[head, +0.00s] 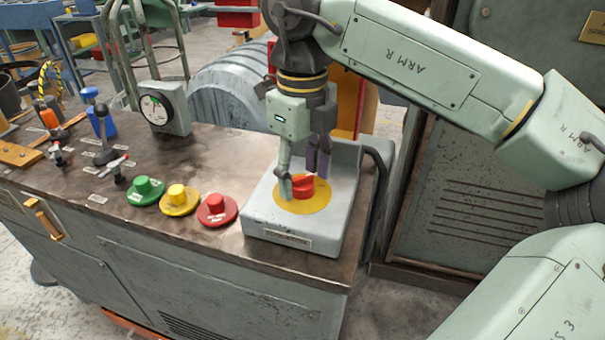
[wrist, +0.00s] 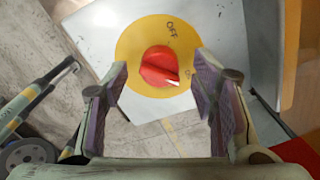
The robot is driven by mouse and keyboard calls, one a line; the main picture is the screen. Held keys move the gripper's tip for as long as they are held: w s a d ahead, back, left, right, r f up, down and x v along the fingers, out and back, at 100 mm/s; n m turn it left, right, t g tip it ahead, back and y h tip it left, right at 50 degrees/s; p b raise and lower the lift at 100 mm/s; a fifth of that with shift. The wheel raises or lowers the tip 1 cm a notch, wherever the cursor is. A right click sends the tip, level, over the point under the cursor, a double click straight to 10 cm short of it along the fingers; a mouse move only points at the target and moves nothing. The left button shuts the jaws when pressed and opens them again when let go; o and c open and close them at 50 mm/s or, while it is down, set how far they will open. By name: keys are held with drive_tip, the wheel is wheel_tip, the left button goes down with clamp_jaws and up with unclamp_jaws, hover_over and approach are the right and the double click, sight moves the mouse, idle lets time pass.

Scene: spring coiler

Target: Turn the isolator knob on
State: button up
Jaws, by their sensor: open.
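The red isolator knob (head: 303,187) sits on a yellow disc (head: 318,203) on top of a grey box (head: 262,222) at the bench's right end. In the wrist view the knob (wrist: 157,66) carries a white pointer mark at its lower right. The word OFF is printed on the disc (wrist: 135,35) at the upper right; a second label, to the right of the knob, is partly hidden by a finger. My gripper (head: 303,176) points down over the knob. In the wrist view its open fingers (wrist: 160,72) stand either side of the knob, with gaps visible on both sides.
Green (head: 146,190), yellow (head: 179,199) and red (head: 217,209) push buttons stand left of the box. A round gauge (head: 160,108) and small levers (head: 118,172) are farther left. A dark cable (head: 379,190) runs down the box's right side, beside a large cabinet (head: 450,200).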

sight(302, 177)
wheel_tip(302, 177, up, 11)
idle(0.3)
